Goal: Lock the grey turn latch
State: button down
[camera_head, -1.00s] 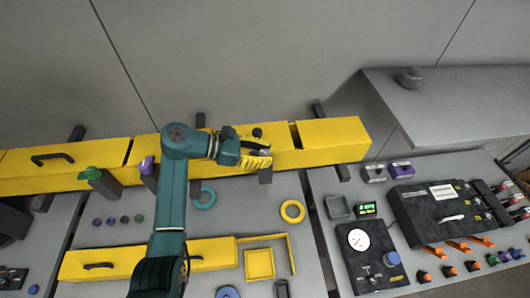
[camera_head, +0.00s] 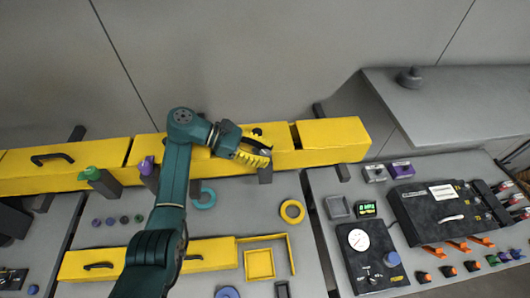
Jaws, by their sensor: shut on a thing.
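My gripper (camera_head: 264,156) is at the front face of the long yellow cover, at its middle right, with its fingers pointing right and slightly down. It is shut on the grey turn latch, whose knob is mostly hidden by the fingers. The latch's grey post (camera_head: 265,175) shows just below the fingers. How far the latch is turned cannot be seen. Two similar latches, a green one (camera_head: 90,174) and a purple one (camera_head: 147,166), stand on grey posts further left along the cover.
The long yellow cover (camera_head: 330,138) runs across the back. A teal ring (camera_head: 205,199) and a yellow ring (camera_head: 292,211) lie on the grey bench in front. A yellow box (camera_head: 210,253) is nearer. A black machine (camera_head: 435,218) and a gauge box (camera_head: 368,257) stand at right.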

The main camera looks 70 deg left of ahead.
jog(key=c, duration=0.7)
grip_release()
jog(key=shift+f, duration=0.25)
jog(key=shift+c, duration=0.2)
jog(key=shift+r, duration=0.1)
jog(key=shift+s+a+r, duration=0.1)
jog(key=shift+s+r, duration=0.05)
jog(key=shift+s, duration=0.05)
jog(key=v, duration=1.1)
jog(key=shift+s+a+r, duration=0.1)
jog(key=shift+s, duration=0.15)
